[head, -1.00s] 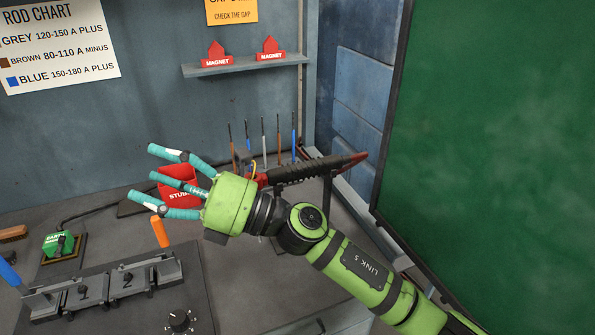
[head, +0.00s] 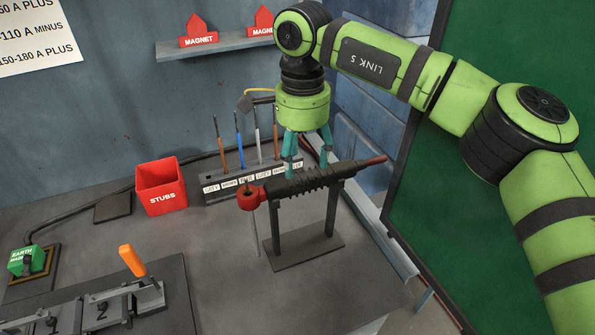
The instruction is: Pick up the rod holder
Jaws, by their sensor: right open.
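The rod holder (head: 309,180) is a black ribbed handle with a round red head at its left end and a red tip at its right. It lies across a dark stand (head: 306,254) on the bench. My right gripper (head: 306,165) points down just above the middle of the rod holder, its teal fingers spread open. The fingertips are close to the handle, and the lower finger ends partly overlap it in the picture. I cannot tell whether they touch or straddle it. My left gripper is out of view.
A rack (head: 222,187) with several upright rods stands behind the rod holder. A red STUBS box (head: 161,186) is left of it. A fixture with an orange handle (head: 132,261) is at front left. A green board (head: 470,210) stands at the right. Bench between is clear.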

